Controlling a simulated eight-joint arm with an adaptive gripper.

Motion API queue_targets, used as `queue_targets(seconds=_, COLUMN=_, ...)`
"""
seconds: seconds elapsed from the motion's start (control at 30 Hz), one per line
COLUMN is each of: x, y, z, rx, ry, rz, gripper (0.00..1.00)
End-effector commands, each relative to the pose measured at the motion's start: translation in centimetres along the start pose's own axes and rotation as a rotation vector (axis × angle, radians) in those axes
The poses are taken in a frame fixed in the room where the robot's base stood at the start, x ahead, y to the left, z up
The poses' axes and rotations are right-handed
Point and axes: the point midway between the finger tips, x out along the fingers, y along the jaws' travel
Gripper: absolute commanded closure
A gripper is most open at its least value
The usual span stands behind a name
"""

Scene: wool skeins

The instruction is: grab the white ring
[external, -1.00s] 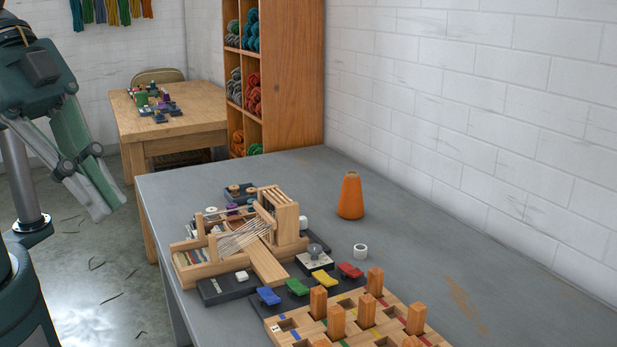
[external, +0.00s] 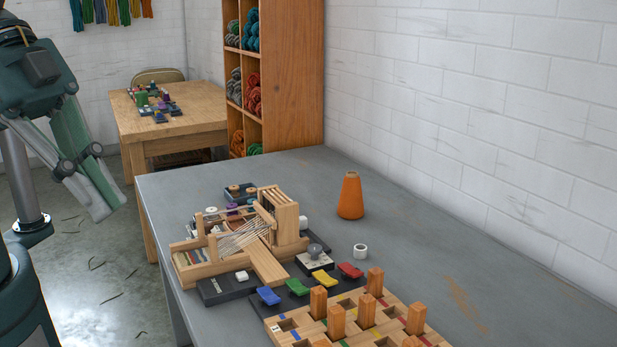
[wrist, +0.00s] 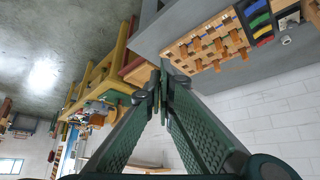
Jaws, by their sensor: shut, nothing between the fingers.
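The white ring (external: 360,251) is a small, short white cylinder with a dark opening. It sits alone on the grey table, right of the small loom and in front of the orange cone. My gripper (external: 109,211) hangs at the far left in the external view, off the table's left edge and well apart from the ring. In the wrist view my gripper (wrist: 161,68) shows its two green fingers meeting at the tips, shut with nothing between them.
An orange cone (external: 350,196) stands behind the ring. A small wooden loom (external: 285,222) and coloured levers (external: 297,287) lie to its left and front. A wooden board with upright pegs (external: 389,317) is at the front. The grey table (external: 500,290) is clear to the right.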

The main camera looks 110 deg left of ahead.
Motion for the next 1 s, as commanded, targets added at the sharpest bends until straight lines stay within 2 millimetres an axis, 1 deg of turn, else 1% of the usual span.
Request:
queue_targets(seconds=0.1, x=0.0, y=0.0, z=0.0, rx=0.000, ry=0.000, rz=0.000, gripper=1.00)
queue_targets(seconds=0.13, x=0.0, y=0.0, z=0.0, rx=0.000, ry=0.000, rz=0.000, gripper=0.97)
queue_targets(seconds=0.4, x=0.0, y=0.0, z=0.0, rx=0.000, ry=0.000, rz=0.000, gripper=0.63)
queue_targets(seconds=0.77, x=0.0, y=-0.1, z=-0.1, rx=-0.003, ry=-0.001, rz=-0.001, gripper=0.63)
queue_targets(seconds=0.87, x=0.1, y=-0.3, z=-0.3, rx=-0.012, ry=-0.005, rz=-0.004, gripper=0.63)
queue_targets(seconds=1.0, x=0.3, y=-0.9, z=-1.2, rx=-0.041, ry=-0.016, rz=-0.012, gripper=0.63)
